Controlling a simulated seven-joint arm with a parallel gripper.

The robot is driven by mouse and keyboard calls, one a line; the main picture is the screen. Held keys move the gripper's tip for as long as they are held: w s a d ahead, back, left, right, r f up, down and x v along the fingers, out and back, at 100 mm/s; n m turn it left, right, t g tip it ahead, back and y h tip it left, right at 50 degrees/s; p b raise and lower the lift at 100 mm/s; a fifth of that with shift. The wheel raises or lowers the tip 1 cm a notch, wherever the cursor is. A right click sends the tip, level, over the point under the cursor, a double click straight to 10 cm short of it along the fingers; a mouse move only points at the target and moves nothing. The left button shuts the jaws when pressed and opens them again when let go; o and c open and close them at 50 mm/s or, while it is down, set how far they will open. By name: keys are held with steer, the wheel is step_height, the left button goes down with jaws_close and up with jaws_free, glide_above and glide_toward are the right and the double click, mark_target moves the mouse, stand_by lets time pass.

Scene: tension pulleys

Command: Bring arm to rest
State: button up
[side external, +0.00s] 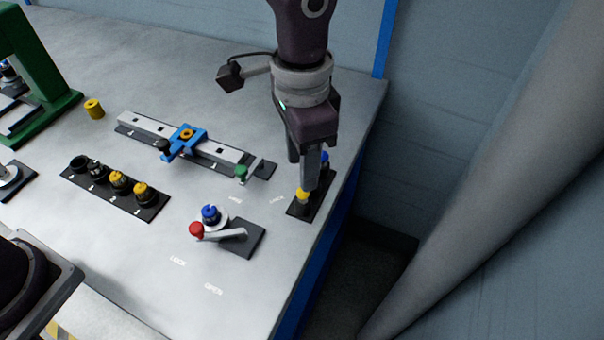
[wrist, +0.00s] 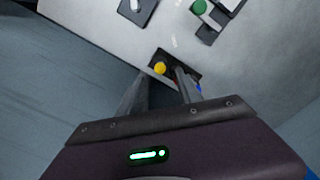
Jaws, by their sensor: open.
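My gripper (side external: 309,182) points down over a small black plate (side external: 297,211) near the right edge of the table in the side external view. The plate bears a yellow knob (side external: 303,195) and a blue knob (side external: 325,156), partly hidden behind my fingers. In the wrist view my two fingers (wrist: 163,92) are apart, and the yellow knob (wrist: 159,68) shows just beyond them. The blue knob is mostly hidden by a finger there. I see nothing held between the fingers. Whether a finger touches a knob I cannot tell.
A lever with a red knob (side external: 196,230) and a blue-topped post (side external: 210,213) stand left of the plate. A rail with a blue slider (side external: 186,140), a black strip of pegs (side external: 112,190) and a green frame (side external: 50,95) lie farther left. A wall stands beyond the table's right edge.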

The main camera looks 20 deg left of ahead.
steer(key=shift+r, duration=0.1)
stand_by(0.3)
steer(key=s+a+r+n+t, duration=0.1)
steer(key=s+a+r+n, duration=0.15)
steer(key=a+r, duration=0.5)
steer(key=s+a+r+n+t, duration=0.2)
steer(key=s+a+r, duration=0.1)
steer(key=a+r, duration=0.4)
steer(key=s+a+f+n+t, duration=0.2)
steer(key=s+a+n, duration=0.2)
steer(key=s+a, duration=0.7)
steer(key=s, duration=0.3)
steer(key=shift+a+f+t, duration=0.15)
steer(key=shift+f+t, duration=0.15)
